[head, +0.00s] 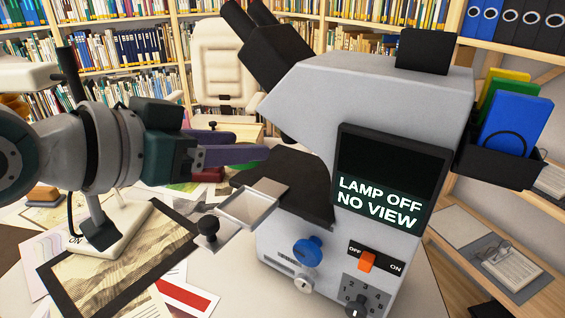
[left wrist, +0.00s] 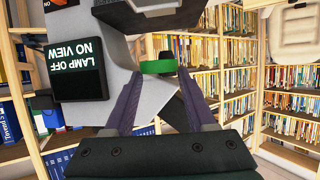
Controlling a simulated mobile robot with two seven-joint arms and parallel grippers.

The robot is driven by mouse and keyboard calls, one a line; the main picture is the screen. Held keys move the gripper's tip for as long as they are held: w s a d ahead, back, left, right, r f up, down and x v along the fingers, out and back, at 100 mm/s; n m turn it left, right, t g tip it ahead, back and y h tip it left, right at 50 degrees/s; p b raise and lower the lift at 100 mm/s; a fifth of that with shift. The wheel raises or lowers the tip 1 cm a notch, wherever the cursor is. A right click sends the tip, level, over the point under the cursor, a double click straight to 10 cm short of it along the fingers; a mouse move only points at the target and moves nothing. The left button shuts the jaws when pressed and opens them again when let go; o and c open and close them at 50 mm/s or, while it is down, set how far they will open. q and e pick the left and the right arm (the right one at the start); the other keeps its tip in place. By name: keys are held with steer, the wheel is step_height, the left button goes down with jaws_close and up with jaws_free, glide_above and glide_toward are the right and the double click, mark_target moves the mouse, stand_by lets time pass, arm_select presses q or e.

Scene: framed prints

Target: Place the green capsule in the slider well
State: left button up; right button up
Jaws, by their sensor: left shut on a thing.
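My left gripper (head: 262,153) reaches in from the left. Its purple fingers are level, above and behind the slider well. The slider well (head: 248,205) is a shallow, square, light tray sticking out of the left side of the grey microscope (head: 375,110). It looks empty. A black knob (head: 208,228) stands at its outer end. My right gripper is not in view.
The microscope's dark stage (head: 285,180) is close beside the fingertips. Its screen (head: 385,180) reads "LAMP OFF NO VIEW", with an orange switch (head: 367,261) and a blue knob (head: 308,251) below. Framed prints (head: 118,250) and papers cover the table at left.

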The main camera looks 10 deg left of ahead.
mark_target(240, 213)
arm_select(q)
step_height(240, 213, down, 4)
steer(key=shift+r+b, duration=0.2)
steer(key=shift+b, duration=0.1)
steer(key=shift+f+b, duration=0.6)
steer(key=shift+f, duration=1.35)
